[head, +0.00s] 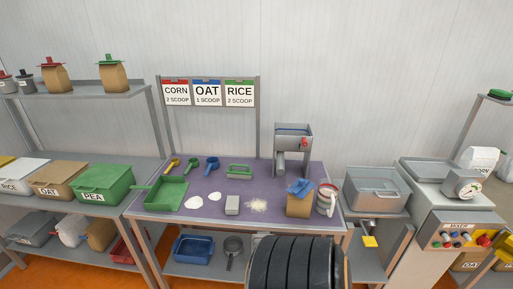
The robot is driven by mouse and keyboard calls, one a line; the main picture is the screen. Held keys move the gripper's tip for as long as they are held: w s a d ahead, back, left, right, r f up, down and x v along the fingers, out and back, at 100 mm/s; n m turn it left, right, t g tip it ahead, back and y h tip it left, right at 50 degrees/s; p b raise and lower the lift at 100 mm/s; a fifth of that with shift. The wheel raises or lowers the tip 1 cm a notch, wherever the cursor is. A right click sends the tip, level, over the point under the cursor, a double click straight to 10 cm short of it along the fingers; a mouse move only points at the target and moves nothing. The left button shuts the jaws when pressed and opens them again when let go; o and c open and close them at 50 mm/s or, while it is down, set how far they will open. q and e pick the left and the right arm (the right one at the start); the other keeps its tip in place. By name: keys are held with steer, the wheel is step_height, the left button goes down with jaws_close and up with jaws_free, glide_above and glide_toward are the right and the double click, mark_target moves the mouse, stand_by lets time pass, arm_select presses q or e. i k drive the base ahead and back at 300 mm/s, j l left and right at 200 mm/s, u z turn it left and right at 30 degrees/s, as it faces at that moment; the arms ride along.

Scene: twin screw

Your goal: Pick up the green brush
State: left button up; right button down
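The green brush (239,171) lies on the purple work surface of the table (222,211), near its back edge and to the left of the metal hopper machine. Nothing holds it and it shows in full. A green dustpan-like tray (166,193) with a handle lies apart from it at the front left of the surface. Neither of my grippers is in view.
Yellow and blue scoops (211,164) lie left of the brush. White piles (195,202) and a grey block (232,205) lie in front. The hopper machine (293,140), a paper bag (299,205) and a white bucket (326,200) stand at right.

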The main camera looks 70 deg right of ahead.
mark_target(246, 174)
steer(key=i+l+z, duration=0.2)
steer(key=z, duration=0.3)
steer(key=i+l+z, duration=0.1)
steer(key=z, duration=0.35)
steer(key=i+z, duration=0.35)
steer(key=z, duration=0.15)
steer(key=i+j+z, duration=0.15)
steer(key=z, duration=0.3)
steer(key=i+j+z, duration=0.15)
steer(key=i+z, duration=0.15)
steer(key=z, duration=0.2)
